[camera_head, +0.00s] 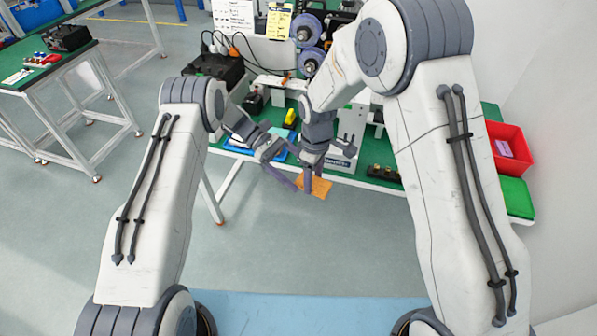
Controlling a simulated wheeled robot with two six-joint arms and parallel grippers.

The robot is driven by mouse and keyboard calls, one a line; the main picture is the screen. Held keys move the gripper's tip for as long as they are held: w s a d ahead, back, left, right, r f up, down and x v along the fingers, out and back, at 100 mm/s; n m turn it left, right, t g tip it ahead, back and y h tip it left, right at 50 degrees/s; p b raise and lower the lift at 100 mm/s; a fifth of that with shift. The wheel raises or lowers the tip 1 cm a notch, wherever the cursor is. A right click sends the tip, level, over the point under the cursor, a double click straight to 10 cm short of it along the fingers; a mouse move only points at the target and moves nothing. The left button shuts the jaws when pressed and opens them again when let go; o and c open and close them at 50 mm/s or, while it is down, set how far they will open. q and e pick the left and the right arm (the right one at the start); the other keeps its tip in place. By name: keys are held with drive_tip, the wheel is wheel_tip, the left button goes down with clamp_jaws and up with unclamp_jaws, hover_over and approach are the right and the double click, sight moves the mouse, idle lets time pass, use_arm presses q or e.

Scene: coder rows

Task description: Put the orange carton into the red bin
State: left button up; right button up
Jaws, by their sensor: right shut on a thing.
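The orange carton (321,188) is in the middle of the head view, just off the front edge of the green-topped workbench. My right gripper (312,179) is shut on it; its fingers cover part of the carton. My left gripper (284,172) is close beside it on the left, with a finger reaching toward the carton; whether it touches, or how wide its jaws are, is unclear. The red bin (514,168) is at the right end of the workbench, partly behind my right arm. A pink-purple item (503,148) lies in it.
The workbench (519,198) carries a blue tray (236,148), a yellow object (290,117), a black block with small parts (383,173) and purple spools (305,28). A white wall stands right of the bin. Another green-topped bench (44,73) is at far left. The floor in front is clear.

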use_arm(q)
drive_tip(key=c, duration=1.4)
use_arm(e)
drive_tip(key=o, duration=1)
